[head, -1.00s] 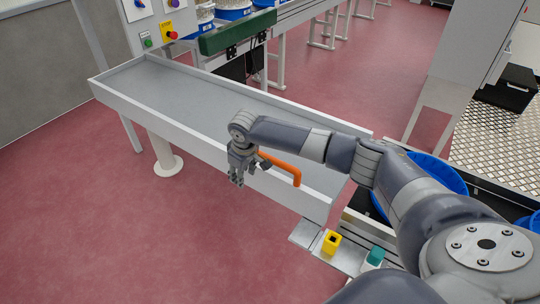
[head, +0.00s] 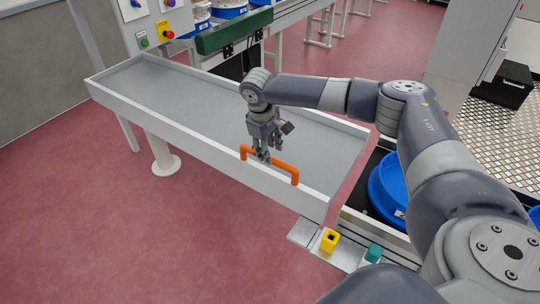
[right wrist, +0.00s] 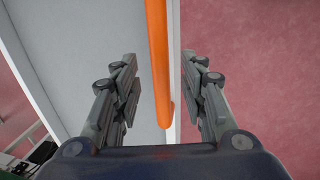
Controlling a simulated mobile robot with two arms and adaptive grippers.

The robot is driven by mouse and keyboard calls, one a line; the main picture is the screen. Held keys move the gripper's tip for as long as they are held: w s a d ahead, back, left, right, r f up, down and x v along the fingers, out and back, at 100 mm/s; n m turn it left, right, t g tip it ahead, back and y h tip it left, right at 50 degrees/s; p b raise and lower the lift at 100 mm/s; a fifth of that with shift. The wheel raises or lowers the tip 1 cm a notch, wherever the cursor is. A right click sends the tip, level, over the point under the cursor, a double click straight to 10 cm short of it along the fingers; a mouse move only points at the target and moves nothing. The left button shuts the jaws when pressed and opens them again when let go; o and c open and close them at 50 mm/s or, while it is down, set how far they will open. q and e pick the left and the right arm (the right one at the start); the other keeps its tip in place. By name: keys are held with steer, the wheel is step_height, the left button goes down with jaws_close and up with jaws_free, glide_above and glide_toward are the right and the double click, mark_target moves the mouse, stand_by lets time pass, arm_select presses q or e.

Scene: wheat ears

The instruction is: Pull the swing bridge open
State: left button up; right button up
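The swing bridge (head: 217,110) is a long grey tray with raised white rims, reaching from the control panel to the conveyor side at lower right. An orange handle (head: 285,169) is fixed along its near rim; it also shows in the right wrist view (right wrist: 158,60). My right gripper (head: 263,158) points down over the handle's left part. In the right wrist view my right gripper (right wrist: 163,85) is open, with one finger on each side of the handle and visible gaps between. My left gripper is not in view.
Blue bins (head: 392,190) stand on the right. A white support post (head: 162,150) stands under the bridge. The red floor in front is clear.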

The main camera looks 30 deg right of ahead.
steer(key=shift+w+d+f, duration=0.1)
steer(key=shift+d+f, duration=0.05)
steer(key=shift+f, duration=0.8)
steer(key=shift+w+d+f, duration=0.1)
steer(key=shift+d+f, duration=0.05)
steer(key=shift+f, duration=0.8)
jaws_close()
